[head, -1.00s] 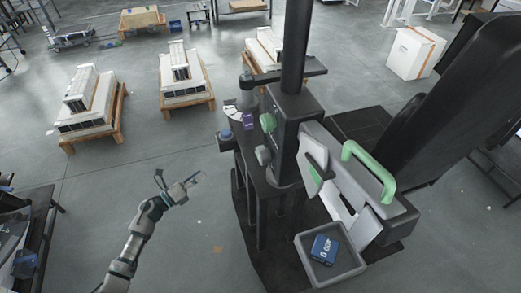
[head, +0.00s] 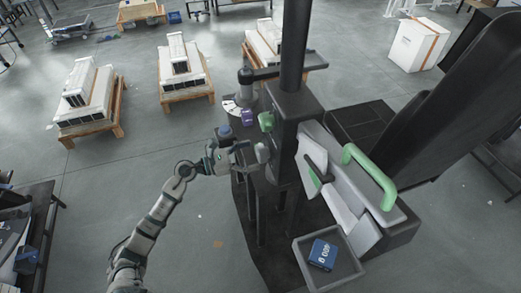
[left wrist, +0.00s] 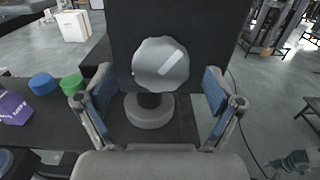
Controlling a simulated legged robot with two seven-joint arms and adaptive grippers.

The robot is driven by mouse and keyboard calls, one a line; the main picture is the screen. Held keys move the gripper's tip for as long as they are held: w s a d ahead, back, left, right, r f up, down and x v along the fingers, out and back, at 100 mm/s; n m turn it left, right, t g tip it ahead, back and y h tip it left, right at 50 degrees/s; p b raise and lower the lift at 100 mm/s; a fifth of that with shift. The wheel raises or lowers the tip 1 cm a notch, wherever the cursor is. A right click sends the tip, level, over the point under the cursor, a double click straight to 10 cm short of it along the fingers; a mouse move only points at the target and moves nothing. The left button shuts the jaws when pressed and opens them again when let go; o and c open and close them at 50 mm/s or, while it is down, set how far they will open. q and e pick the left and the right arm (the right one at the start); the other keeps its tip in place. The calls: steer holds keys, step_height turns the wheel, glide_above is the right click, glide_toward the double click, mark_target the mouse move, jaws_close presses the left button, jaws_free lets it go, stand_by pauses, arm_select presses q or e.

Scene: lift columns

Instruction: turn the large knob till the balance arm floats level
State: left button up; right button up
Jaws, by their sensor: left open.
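The large grey knob (head: 262,152) sits on the side of the dark column housing. In the left wrist view the knob (left wrist: 160,65) is round and pale with a light bar marking, centred between my fingers. My left gripper (head: 246,151) is open, its fingertips close to the knob. The blue-padded fingers stand on both sides of the knob in the left wrist view (left wrist: 156,95), with gaps showing. A dark horizontal arm (head: 285,72) near the column top looks like the balance arm; its levelness cannot be judged from above. My right gripper is not in view.
A purple item (head: 247,117) and a blue cap (head: 225,132) are on the dark stand. A grey tray (head: 338,272) holds a blue box (head: 323,254). Floor left of the stand is open.

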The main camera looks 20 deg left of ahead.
mark_target(257, 153)
arm_select(q)
steer(key=shift+x, duration=1.85)
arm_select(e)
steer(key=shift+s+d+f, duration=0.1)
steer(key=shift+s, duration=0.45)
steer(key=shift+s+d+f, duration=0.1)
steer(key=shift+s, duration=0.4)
arm_select(q)
steer(key=c, duration=1.1)
steer(key=shift+a, duration=0.1)
steer(key=shift+c, duration=0.2)
steer(key=shift+p, duration=0.4)
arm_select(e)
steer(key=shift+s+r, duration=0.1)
